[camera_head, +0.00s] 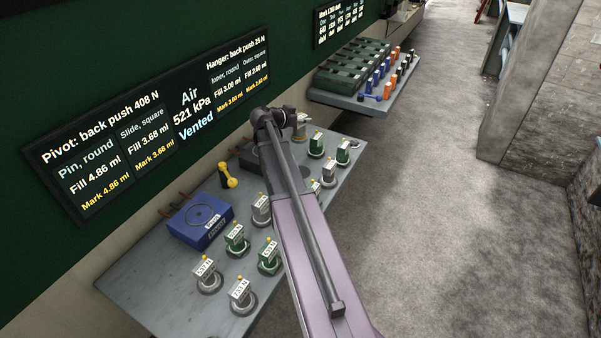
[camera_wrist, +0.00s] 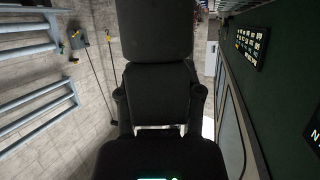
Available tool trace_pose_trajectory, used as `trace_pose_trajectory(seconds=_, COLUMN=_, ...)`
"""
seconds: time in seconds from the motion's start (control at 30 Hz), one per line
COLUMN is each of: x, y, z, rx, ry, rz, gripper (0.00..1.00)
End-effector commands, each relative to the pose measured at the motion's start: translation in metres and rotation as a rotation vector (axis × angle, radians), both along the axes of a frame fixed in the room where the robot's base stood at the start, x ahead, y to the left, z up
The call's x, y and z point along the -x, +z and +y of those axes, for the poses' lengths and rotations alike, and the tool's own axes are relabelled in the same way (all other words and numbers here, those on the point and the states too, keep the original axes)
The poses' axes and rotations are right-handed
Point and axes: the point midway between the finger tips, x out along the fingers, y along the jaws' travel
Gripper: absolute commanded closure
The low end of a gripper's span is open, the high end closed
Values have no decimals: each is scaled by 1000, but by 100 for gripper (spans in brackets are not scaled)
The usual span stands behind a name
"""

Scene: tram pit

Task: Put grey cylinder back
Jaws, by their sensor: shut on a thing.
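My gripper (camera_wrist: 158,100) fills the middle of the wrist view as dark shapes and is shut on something. I take this to be the grey cylinder, but its own surface cannot be made out there. In the head view my arm hides the gripper and whatever it holds. Several grey round-based pieces with white tags and yellow tops stand upright on the grey bench: one at the front (camera_head: 241,296), one left of it (camera_head: 208,277), and one behind them (camera_head: 261,211), beside my arm. From the pictures I cannot tell which place belongs to the held piece.
Green tagged pieces (camera_head: 270,258) stand among the grey ones. A blue box (camera_head: 202,222) and a yellow handle (camera_head: 228,178) are at the back of the bench (camera_head: 152,286). A second bench (camera_head: 350,102) holds green cases and small coloured pieces. The floor to the right (camera_head: 440,230) is clear.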

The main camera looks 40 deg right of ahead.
Motion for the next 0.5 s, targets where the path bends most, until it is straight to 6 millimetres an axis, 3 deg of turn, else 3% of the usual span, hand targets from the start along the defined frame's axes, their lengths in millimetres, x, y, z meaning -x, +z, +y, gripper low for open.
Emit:
trace_pose_trajectory(seconds=0.23, x=1, y=-10, z=0, rx=1, ry=-10, rz=0, gripper=100)
trace_pose_trajectory(seconds=0.5, x=5, y=-41, z=0, rx=2, ry=-46, rz=1, gripper=100)
